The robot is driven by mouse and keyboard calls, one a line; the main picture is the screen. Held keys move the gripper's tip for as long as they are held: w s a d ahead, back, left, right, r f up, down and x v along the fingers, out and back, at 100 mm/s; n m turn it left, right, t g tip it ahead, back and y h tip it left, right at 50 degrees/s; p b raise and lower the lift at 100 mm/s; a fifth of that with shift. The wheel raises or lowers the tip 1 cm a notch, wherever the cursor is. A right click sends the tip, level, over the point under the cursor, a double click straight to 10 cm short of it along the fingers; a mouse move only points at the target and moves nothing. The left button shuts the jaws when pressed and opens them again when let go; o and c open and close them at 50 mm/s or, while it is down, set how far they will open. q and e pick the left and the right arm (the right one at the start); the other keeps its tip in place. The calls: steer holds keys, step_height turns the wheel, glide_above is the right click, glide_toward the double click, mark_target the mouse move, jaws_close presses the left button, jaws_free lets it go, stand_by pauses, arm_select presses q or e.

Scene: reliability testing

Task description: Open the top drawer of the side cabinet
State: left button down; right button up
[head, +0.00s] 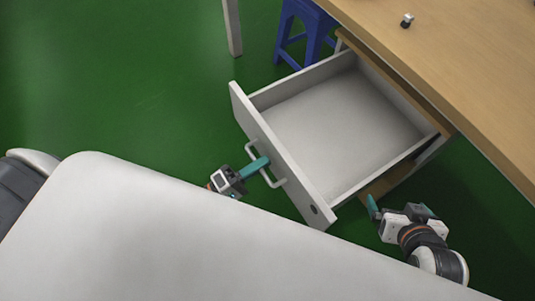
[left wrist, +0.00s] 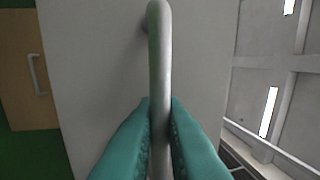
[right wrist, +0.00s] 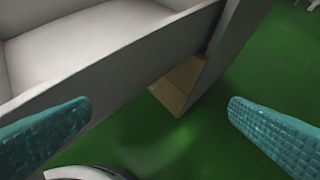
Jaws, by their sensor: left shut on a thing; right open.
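The top drawer (head: 335,125) of the side cabinet stands well out from under the wooden desk and looks empty inside. Its white front (head: 275,152) carries a pale bar handle (head: 277,182). My left gripper (head: 258,164) is shut on the handle; in the left wrist view its teal fingers press both sides of the handle bar (left wrist: 160,70). My right gripper (head: 373,205) is open and empty beside the drawer's near right corner. In the right wrist view its fingers are wide apart, with the drawer's side wall (right wrist: 110,70) behind them.
The wooden desk top (head: 460,70) spans the upper right, with a small dark-and-white object (head: 407,20) on it. A blue stool (head: 300,30) stands on the green floor behind the drawer. The floor (head: 130,90) at left is clear.

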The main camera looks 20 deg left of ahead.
arm_select(q)
steer(key=shift+s, duration=0.1)
steer(key=c, duration=1.6)
jaws_free()
steer(key=shift+a, duration=0.1)
steer(key=p+v, duration=0.1)
steer(key=v, duration=1.1)
arm_select(e)
steer(key=s, duration=0.1)
steer(key=s+d+f+g, duration=0.1)
steer(key=s+g, duration=0.1)
steer(key=shift+s+d+f+h, duration=0.15)
steer(key=shift+s+f+h, duration=0.15)
steer(key=shift+f+h, duration=0.1)
